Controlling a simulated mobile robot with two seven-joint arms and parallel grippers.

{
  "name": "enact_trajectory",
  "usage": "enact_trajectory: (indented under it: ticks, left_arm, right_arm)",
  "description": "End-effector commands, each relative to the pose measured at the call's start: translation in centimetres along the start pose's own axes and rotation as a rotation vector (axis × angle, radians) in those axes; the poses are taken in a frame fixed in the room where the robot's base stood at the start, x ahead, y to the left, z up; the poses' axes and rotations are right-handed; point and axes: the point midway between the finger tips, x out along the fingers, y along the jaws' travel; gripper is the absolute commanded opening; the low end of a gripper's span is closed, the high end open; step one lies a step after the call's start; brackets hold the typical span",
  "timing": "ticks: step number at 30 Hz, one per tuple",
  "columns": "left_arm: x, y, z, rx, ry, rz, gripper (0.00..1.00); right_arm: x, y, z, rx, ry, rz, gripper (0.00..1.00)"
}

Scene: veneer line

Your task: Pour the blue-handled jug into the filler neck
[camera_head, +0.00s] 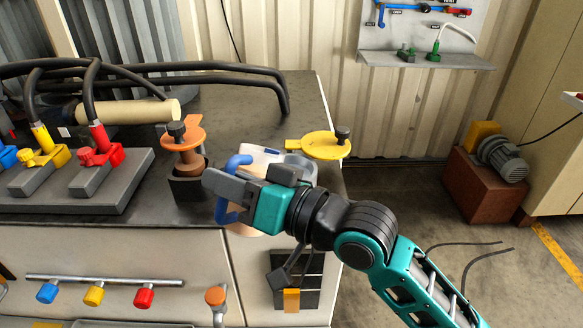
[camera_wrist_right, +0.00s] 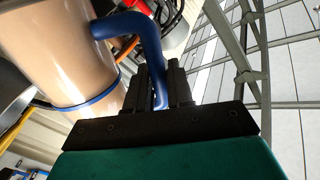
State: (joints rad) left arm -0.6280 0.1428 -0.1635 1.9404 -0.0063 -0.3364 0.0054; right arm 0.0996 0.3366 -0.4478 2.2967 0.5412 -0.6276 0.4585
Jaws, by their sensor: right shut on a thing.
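The blue-handled jug (camera_head: 262,158) has a pale body filled with a peach colour. It appears close to upright at the bench's front right, partly hidden behind my right gripper (camera_head: 238,183). My right gripper is shut on its blue handle (camera_head: 229,212). In the right wrist view the handle (camera_wrist_right: 128,24) passes between the fingers (camera_wrist_right: 160,85), beside the jug's body (camera_wrist_right: 50,45). A brown neck (camera_head: 188,165) with an orange cap (camera_head: 184,138) stands left of the jug. My left gripper is not in view.
A grey block (camera_head: 125,187) with red and yellow couplings and black hoses fills the bench's left. A tan roll (camera_head: 135,111) lies behind it. Coloured knobs (camera_head: 94,295) hang on the front panel. A motor (camera_head: 500,157) stands at right.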

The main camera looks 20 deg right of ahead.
Motion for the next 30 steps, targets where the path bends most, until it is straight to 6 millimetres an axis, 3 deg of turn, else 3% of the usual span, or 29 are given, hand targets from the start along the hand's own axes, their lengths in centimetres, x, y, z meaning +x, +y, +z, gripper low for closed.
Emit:
enact_trajectory:
  ticks: [30]
  left_arm:
    - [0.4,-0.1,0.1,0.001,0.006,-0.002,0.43]
  right_arm:
    - [0.0,0.8,-1.3,0.11,0.005,-0.003,0.0]
